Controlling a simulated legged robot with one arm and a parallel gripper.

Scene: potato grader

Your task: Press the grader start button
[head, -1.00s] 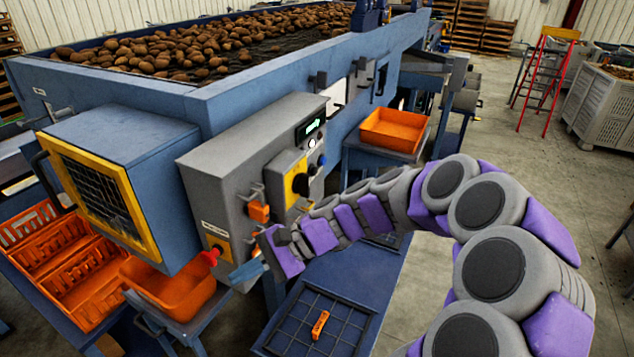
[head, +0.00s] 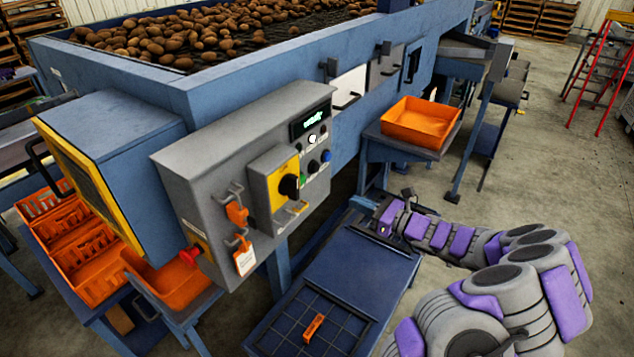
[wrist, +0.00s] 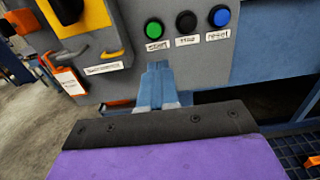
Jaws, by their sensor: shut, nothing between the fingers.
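The grey control panel (head: 175,175) of the grader faces me. Its green start button (wrist: 153,28) has a label reading "start" below it in the wrist view. It also shows small in the head view (head: 303,168). My gripper's blue fingers (wrist: 157,68) are shut and empty, with the tips just below the start label in the wrist view. Any gap in depth to the panel cannot be told there. In the head view my gripper end (head: 383,229) is right of and below the panel, and its fingers are hard to make out.
A black stop button (wrist: 186,22) and a blue reset button (wrist: 220,16) sit right of start. A black rotary switch (head: 289,186) on yellow, orange padlock (head: 237,213), hanging tag (head: 244,260) and red knob (head: 190,256) are nearby. An orange tray (head: 408,136) stands behind.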

